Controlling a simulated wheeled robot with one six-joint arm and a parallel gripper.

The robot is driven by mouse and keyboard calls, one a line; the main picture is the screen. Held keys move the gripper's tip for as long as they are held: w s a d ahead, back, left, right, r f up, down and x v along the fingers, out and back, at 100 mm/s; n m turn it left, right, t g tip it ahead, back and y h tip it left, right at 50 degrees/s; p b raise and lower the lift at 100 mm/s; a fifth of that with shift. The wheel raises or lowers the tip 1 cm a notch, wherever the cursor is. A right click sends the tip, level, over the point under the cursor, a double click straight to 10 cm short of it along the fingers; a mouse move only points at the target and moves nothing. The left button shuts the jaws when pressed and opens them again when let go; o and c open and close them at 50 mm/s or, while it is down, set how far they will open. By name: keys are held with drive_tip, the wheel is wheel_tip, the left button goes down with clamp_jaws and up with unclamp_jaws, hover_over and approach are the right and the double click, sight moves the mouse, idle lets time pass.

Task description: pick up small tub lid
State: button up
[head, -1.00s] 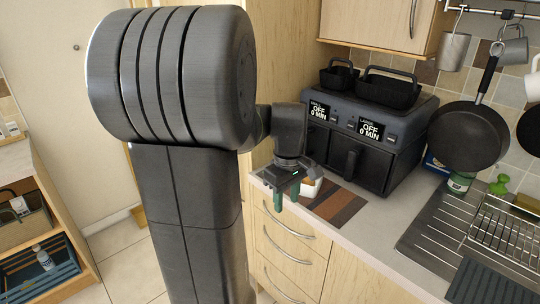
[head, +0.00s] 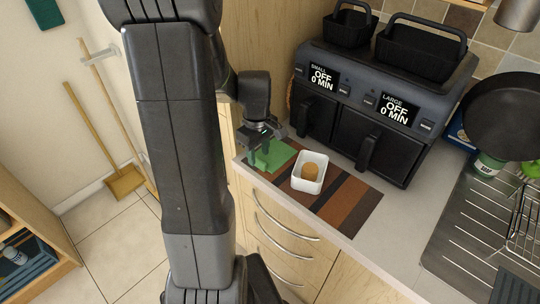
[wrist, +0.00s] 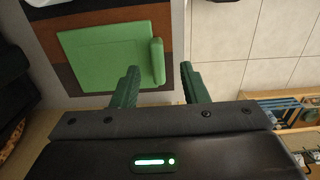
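The small tub lid is a flat green square (head: 281,156) with a raised strip along one side. It lies on the striped mat (head: 352,208) near the counter's left end. It also shows in the wrist view (wrist: 108,58). A white tub (head: 310,172) holding a round tan item stands on the mat, right of the lid. My gripper (head: 257,156) points down beside the lid's left side and hides part of it in the head view. In the wrist view my gripper (wrist: 160,86) has its green fingers apart, with nothing held. The left finger overlaps the lid's lower edge; contact cannot be told.
A dark two-drawer air fryer (head: 383,100) stands behind the mat. A draining rack (head: 525,230) and a black pan (head: 515,115) are at the right. Bare counter (head: 395,235) lies between mat and sink. The floor drops away left of the counter.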

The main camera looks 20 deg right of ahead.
sight(259, 159)
drive_tip(key=shift+w+d+f, duration=0.1)
drive_tip(key=shift+f, duration=1.4)
clamp_jaws()
drive_tip(key=shift+r, duration=0.1)
